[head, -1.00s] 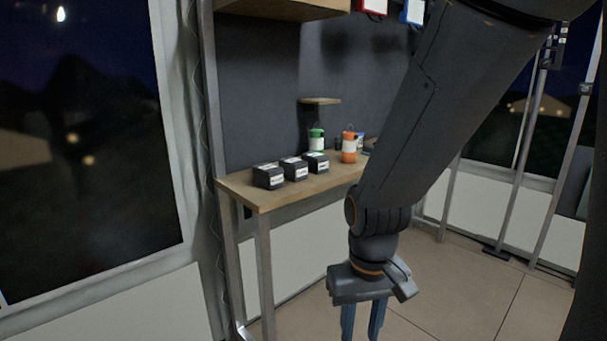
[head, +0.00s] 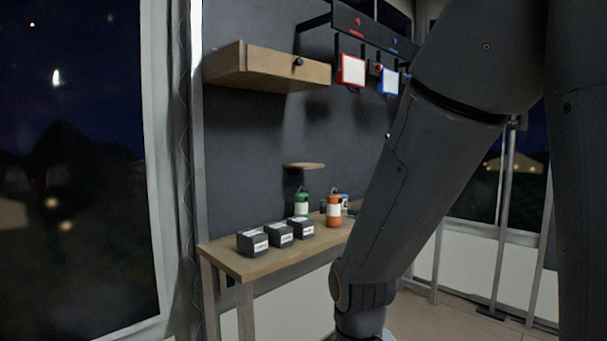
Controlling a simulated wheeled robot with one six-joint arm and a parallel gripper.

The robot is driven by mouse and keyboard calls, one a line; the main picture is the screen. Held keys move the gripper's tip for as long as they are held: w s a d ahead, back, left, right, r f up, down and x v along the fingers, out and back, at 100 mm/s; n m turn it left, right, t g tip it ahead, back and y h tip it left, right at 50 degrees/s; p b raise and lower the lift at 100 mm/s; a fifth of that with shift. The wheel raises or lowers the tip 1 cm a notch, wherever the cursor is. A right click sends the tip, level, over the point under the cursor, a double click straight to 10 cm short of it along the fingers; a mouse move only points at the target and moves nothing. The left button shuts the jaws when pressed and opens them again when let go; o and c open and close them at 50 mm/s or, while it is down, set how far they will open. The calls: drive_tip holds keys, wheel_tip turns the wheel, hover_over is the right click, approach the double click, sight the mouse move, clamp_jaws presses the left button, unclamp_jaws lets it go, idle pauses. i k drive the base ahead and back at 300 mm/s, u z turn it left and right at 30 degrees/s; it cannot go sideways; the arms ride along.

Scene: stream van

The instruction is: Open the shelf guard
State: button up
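A wooden wall shelf (head: 235,72) hangs at the upper left in the head view. Its wooden front panel (head: 275,76) carries a small dark knob (head: 298,62) near the top edge. The panel stands upright against the shelf front and looks closed. I take this panel for the shelf guard, but no label shows it. What is on the shelf behind the panel is hidden. My arm comes down across the right half of the picture, well apart from the shelf. My gripper is below the picture's bottom edge and out of view.
A wooden table (head: 240,265) below holds several dark labelled boxes (head: 252,242), a green-capped bottle (head: 301,203) and an orange bottle (head: 334,212). A small ledge (head: 304,166) sits above them. A red-framed panel (head: 351,70) and a blue-framed panel (head: 389,80) hang right of the shelf.

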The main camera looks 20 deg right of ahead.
sight(259, 59)
drive_tip(key=z, duration=1.4)
drive_tip(key=i, duration=1.05)
drive_tip(key=u, duration=0.55)
